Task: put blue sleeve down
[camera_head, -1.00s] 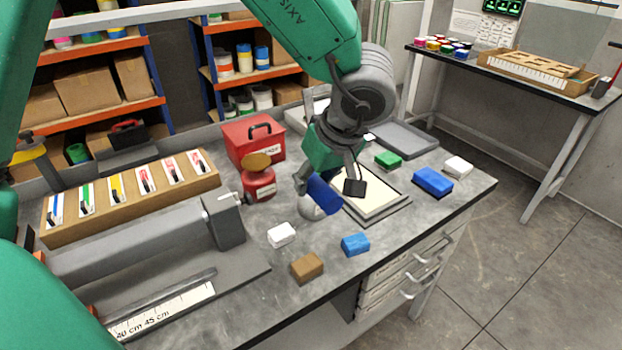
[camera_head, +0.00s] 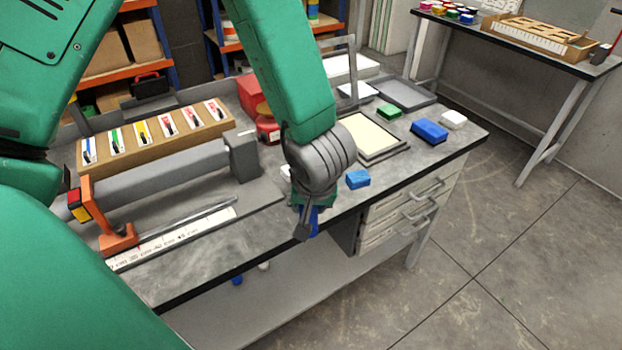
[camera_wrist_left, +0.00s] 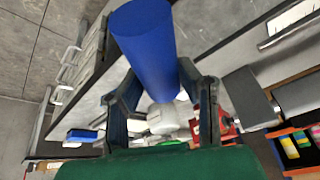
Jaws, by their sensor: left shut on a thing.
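The blue sleeve (camera_wrist_left: 147,42) is a plain blue cylinder held between the two fingers of my left gripper (camera_wrist_left: 158,82) in the left wrist view. In the head view my left gripper (camera_head: 307,226) hangs at the front edge of the workbench (camera_head: 200,245), and only a small part of the blue sleeve (camera_head: 314,218) shows behind its finger. The gripper is shut on the sleeve. I cannot tell how high the sleeve is above the bench. My right gripper is not in view.
A small blue block (camera_head: 357,179) lies close to the right of my gripper. A grey tube fixture (camera_head: 165,178) and a ruler strip (camera_head: 175,238) lie to the left. A framed pale panel (camera_head: 363,139) and a larger blue block (camera_head: 429,131) are farther right. Drawers (camera_head: 400,210) sit below.

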